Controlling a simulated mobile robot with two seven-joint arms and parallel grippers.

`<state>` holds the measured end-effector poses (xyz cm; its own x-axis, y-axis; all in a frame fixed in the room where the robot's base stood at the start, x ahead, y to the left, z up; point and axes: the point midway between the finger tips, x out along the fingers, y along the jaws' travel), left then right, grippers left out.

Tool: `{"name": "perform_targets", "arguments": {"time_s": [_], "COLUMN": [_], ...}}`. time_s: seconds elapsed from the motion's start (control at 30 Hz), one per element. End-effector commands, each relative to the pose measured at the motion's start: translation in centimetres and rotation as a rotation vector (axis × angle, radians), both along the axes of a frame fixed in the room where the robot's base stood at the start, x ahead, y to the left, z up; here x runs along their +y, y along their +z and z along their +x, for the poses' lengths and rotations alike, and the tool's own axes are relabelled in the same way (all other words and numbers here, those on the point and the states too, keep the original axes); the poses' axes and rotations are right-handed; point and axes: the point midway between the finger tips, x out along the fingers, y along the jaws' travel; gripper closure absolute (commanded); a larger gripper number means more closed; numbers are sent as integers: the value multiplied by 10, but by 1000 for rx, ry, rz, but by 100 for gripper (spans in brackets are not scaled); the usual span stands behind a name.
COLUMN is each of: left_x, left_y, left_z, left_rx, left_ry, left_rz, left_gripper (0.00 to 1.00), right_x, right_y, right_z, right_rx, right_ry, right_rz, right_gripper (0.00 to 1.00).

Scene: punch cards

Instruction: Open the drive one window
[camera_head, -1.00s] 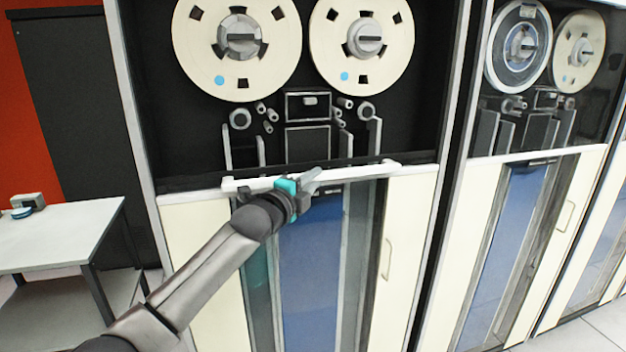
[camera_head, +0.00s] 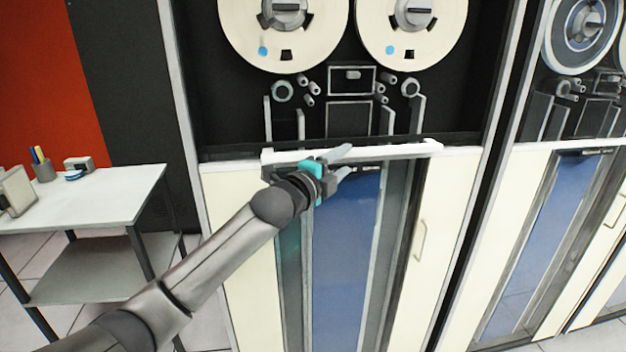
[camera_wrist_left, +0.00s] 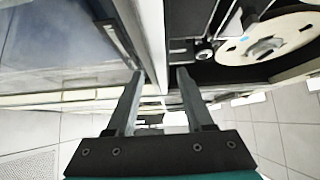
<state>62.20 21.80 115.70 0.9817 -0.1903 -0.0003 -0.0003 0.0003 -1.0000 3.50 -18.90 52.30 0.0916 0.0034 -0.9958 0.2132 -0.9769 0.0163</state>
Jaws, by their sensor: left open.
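The drive one window is the tall glass pane (camera_head: 345,260) between two cream panels, below two tape reels. A white bar (camera_head: 405,150) runs along its top edge, and the bar also shows in the left wrist view (camera_wrist_left: 153,35). My left gripper (camera_head: 346,161) is at the middle of this bar, its fingers open. In the head view one finger overlaps the bar and the other shows just below it. In the left wrist view the bar runs between and beyond the fingertips (camera_wrist_left: 160,75); I cannot tell whether they touch it. My right gripper is out of view.
A second tape drive with its own glass pane (camera_head: 540,235) stands on the right. A grey-white table (camera_head: 105,195) with a pen cup (camera_head: 42,170) stands at the left. A cream panel with a handle (camera_head: 420,240) is right of the glass. Open floor shows around the table.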

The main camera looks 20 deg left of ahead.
Motion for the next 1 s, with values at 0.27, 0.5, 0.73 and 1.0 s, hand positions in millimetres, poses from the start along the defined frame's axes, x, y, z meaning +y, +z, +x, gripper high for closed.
{"name": "perform_targets", "arguments": {"time_s": [0.27,0.5,0.73,1.0], "left_x": [9,15,20,21], "left_y": [-1,-1,-1,0], "left_z": [-43,-78,-101,-108], "left_rx": [2,3,3,1], "left_ry": [0,1,2,1], "left_rz": [4,3,3,0], "left_gripper": [48,48,48,48], "right_x": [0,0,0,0], "right_y": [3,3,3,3], "right_z": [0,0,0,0], "right_rx": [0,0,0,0], "right_ry": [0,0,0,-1], "right_rz": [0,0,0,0], "right_gripper": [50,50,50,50]}}
